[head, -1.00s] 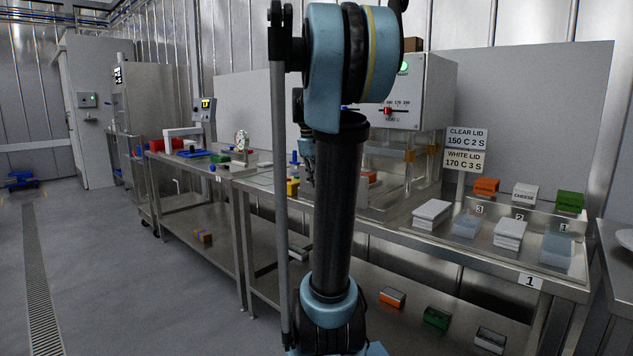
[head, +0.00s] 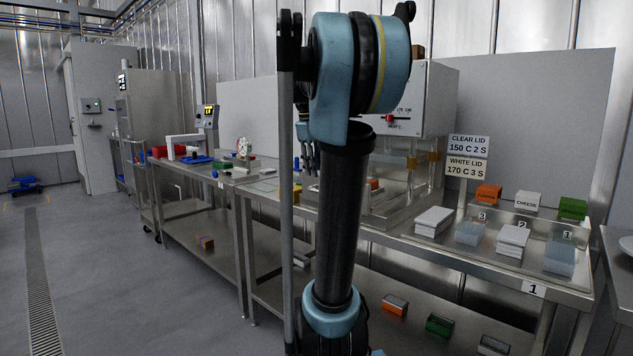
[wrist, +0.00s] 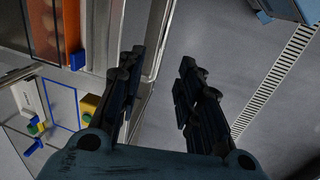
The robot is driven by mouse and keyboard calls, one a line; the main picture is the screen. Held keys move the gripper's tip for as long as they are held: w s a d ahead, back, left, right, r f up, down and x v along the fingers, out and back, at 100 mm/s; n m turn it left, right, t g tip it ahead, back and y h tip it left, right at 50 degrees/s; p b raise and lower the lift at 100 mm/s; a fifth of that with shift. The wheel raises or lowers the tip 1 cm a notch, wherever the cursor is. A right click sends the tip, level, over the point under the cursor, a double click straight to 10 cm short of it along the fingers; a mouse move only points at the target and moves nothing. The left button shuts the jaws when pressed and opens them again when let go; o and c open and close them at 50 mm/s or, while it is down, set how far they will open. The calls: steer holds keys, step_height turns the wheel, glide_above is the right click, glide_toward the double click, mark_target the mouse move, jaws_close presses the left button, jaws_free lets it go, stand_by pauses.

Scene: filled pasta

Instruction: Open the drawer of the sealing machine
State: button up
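The sealing machine (head: 433,100) is a pale box with a red knob, raised on posts over a steel base on the bench. My arm hides much of its left and front. In the wrist view, a steel edge or bar (wrist: 157,40), apparently the drawer's front, runs beside an orange piece (wrist: 55,40) in a metal frame. My gripper (wrist: 160,68) is open and empty. The bar appears between its fingers, close to the left one; contact cannot be told. In the head view my gripper (head: 308,165) is partly hidden behind my arm, left of the machine.
A sign with seal settings (head: 467,156) stands right of the machine. Stacks of lids (head: 512,238) and coloured boxes (head: 488,193) are at the right end of the bench. A yellow block (wrist: 90,106) lies near the left finger in the wrist view. The floor (head: 110,280) is clear at left.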

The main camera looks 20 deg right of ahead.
steer(key=shift+s+a+r, duration=0.1)
steer(key=shift+a+r, duration=0.1)
steer(key=shift+r, duration=0.95)
steer(key=shift+s+a+r, duration=0.1)
steer(key=shift+a+r, duration=0.1)
steer(key=shift+r, duration=0.9)
steer(key=s+a+f+m, duration=0.2)
steer(key=s+a+f, duration=0.1)
steer(key=s+f, duration=0.5)
steer(key=s+a+f+m+y, duration=0.1)
steer(key=s+a+f+m, duration=0.1)
steer(key=s+f, duration=0.7)
steer(key=s+a+f+m+t, duration=0.1)
steer(key=s+a+f, duration=0.3)
steer(key=f, duration=1.4)
steer(key=s+m, duration=0.1)
steer(key=s, duration=0.3)
steer(key=shift+s+y, duration=0.3)
steer(key=shift+y, duration=0.1)
steer(key=shift+a, duration=0.1)
steer(key=shift+w+f, duration=0.25)
steer(key=shift+w, duration=0.2)
